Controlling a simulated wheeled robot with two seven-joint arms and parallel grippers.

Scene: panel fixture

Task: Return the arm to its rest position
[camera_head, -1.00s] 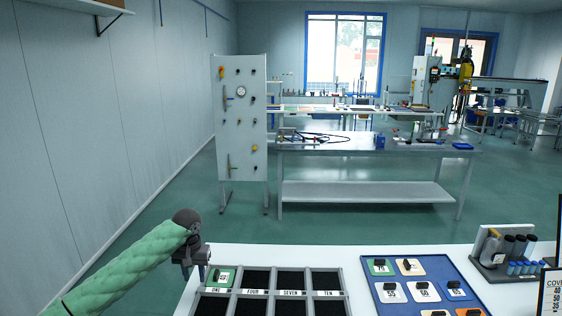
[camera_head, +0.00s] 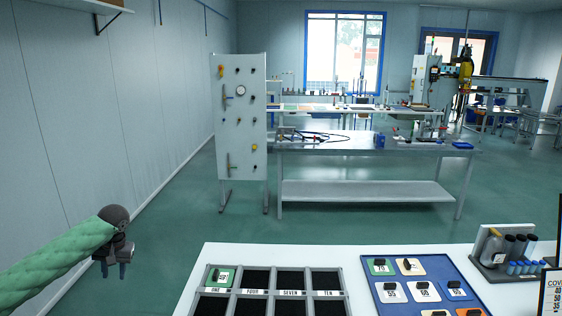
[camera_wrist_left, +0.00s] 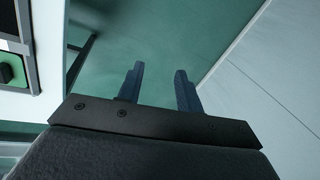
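My left arm in its green sleeve comes in from the left in the head view. My left gripper (camera_head: 113,269) hangs past the table's left edge, over the floor and apart from the tray. In the left wrist view its two fingers (camera_wrist_left: 160,88) stand apart with only floor between them, so it is open and empty. My right gripper is in neither view.
A white table (camera_head: 390,256) fills the front. It bears a grey compartment tray (camera_head: 277,268) with a green card (camera_head: 221,277) in slot ONE, a blue card board (camera_head: 468,292) and a bottle rack (camera_head: 497,270). A grey wall is at left.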

